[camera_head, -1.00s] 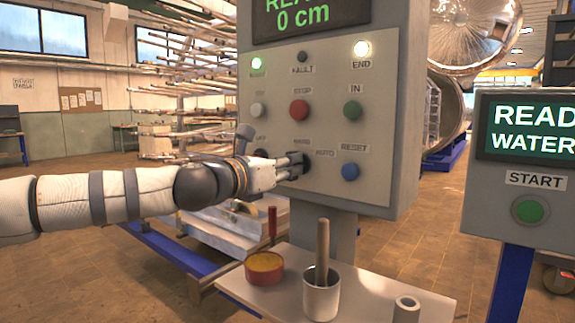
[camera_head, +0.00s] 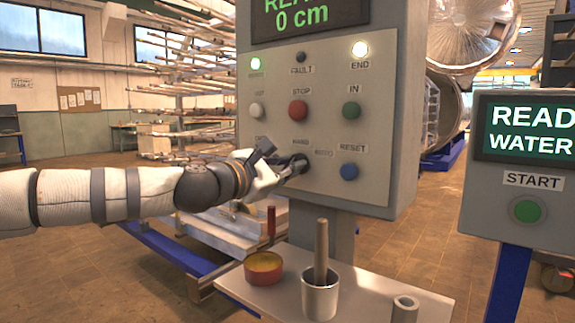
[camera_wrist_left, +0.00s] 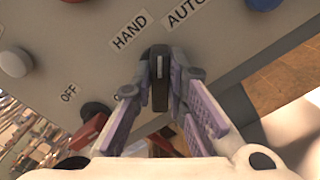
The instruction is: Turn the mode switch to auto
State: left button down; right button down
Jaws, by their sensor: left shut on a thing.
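The mode switch is a black knob (camera_wrist_left: 160,78) with a white mark on the grey control panel (camera_head: 377,75). The labels OFF (camera_wrist_left: 69,93), HAND (camera_wrist_left: 129,32) and AUTO (camera_wrist_left: 186,10) lie around it. In the left wrist view the white mark points up the picture, between HAND and AUTO. My left gripper (camera_head: 296,166) is shut on the knob, with a finger (camera_wrist_left: 188,85) on each side of it; it also covers most of the knob in the head view. My right gripper is not in view.
A blue RESET button (camera_head: 349,172) is close right of the switch, with a red STOP button (camera_head: 298,111) above. Below, a shelf (camera_head: 345,298) holds a cup (camera_head: 320,297) with a stick and a red tin (camera_head: 263,270). A second panel with START (camera_head: 528,210) stands right.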

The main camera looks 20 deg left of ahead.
pick_arm(q)
jog(key=shift+d+f+m, duration=0.1)
jog(key=shift+m, duration=1.8)
jog(key=c, duration=1.6)
grip_release()
jog(key=v, duration=1.2)
